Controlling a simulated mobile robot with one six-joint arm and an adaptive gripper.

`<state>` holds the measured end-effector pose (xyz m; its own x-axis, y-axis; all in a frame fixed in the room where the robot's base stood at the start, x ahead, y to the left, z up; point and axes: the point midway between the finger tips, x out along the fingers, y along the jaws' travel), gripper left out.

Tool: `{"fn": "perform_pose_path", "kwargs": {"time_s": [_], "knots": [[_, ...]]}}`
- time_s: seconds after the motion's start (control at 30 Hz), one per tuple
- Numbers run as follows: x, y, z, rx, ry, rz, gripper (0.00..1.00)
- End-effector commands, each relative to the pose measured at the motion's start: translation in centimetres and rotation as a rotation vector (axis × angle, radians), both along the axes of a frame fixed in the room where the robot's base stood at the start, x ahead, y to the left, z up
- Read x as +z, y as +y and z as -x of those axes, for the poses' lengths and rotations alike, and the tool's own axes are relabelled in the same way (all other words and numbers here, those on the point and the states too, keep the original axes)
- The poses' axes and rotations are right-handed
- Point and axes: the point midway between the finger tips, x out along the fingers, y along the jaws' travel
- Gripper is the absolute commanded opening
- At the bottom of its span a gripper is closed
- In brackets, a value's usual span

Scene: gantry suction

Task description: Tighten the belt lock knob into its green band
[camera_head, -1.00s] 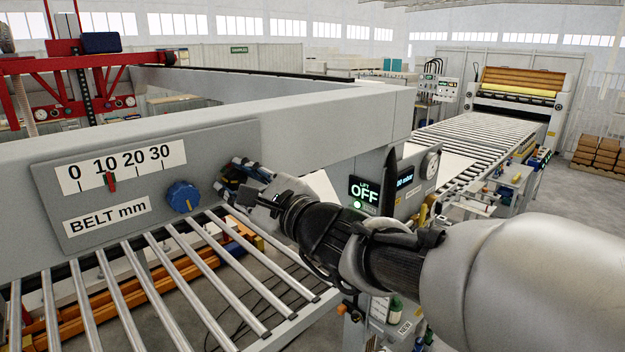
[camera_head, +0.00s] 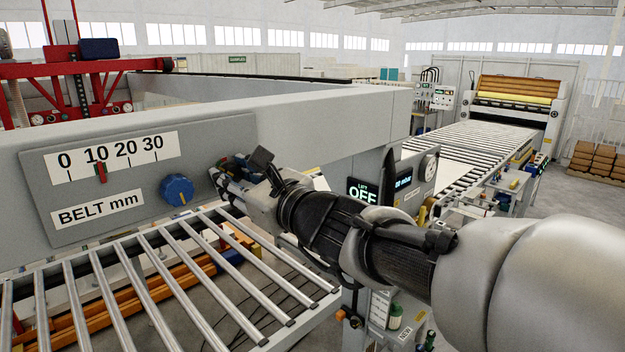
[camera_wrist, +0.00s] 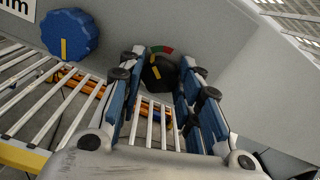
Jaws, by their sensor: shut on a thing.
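The belt lock knob (camera_wrist: 158,73) is black with a yellow mark and sits on the grey panel in the wrist view. The mark points roughly up in that view. A coloured arc of red and green (camera_wrist: 161,49) shows just above the knob; its lower part is hidden. My gripper (camera_wrist: 156,85) has its blue-padded fingers on both sides of the knob, shut on it. In the head view my gripper (camera_head: 217,178) is against the panel, right of the blue knob, and hides the lock knob.
The blue belt knob (camera_head: 177,190) is close left of my gripper. The BELT mm scale (camera_head: 112,158) has its red pointer slightly past 10. Metal rollers (camera_head: 150,270) run below the panel.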

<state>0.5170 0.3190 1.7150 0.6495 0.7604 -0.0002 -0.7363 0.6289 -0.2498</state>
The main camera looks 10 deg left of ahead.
Motion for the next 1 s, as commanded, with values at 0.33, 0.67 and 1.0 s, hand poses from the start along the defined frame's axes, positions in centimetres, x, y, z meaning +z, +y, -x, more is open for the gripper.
{"fn": "perform_pose_path", "kwargs": {"time_s": [0.33,0.67,1.0], "knots": [[0.13,-0.01,0.0,-0.001,0.003,-0.004,0.35],[0.06,-0.01,0.0,0.0,0.002,-0.003,0.53],[0.12,-0.62,0.43,-0.002,0.002,-0.004,0.53]]}}
